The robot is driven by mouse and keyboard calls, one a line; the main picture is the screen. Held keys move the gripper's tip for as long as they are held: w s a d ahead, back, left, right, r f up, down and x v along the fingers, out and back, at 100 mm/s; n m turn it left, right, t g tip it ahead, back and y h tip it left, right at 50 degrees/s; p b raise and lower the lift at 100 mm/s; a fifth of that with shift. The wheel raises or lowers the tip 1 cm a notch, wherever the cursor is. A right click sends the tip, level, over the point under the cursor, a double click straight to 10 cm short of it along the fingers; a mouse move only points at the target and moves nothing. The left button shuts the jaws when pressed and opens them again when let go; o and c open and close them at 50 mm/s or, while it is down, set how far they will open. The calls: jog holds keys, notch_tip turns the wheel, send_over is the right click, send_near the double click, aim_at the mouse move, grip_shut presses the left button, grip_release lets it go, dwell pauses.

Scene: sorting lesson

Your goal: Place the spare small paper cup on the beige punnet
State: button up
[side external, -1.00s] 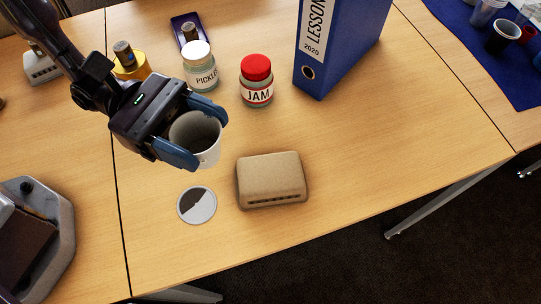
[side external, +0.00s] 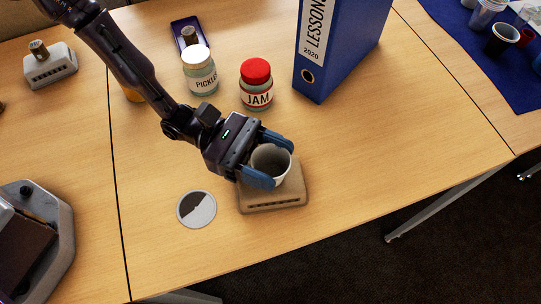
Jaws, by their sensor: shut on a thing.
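The small white paper cup (side external: 284,177) is between the blue fingers of my gripper (side external: 270,165), open end up and slightly tilted toward the camera. My gripper is shut on it. The cup is over the beige punnet (side external: 272,202), a low box-like block with slots along its front, lying upside down or closed on the table. The cup and gripper hide much of the punnet's top. I cannot tell whether the cup's base touches the punnet.
A white-and-dark round disc (side external: 197,209) lies left of the punnet. Behind stand a jam jar (side external: 257,84), a pickles jar (side external: 200,72) and a blue binder (side external: 340,45). A grey block (side external: 50,65) sits far left. The table's front right is clear.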

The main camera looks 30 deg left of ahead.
jog(key=shift+f, duration=0.15)
jog(key=o, duration=0.9)
jog(key=shift+a+r, duration=0.1)
jog(key=shift+r, duration=0.1)
jog(key=a, duration=1.2)
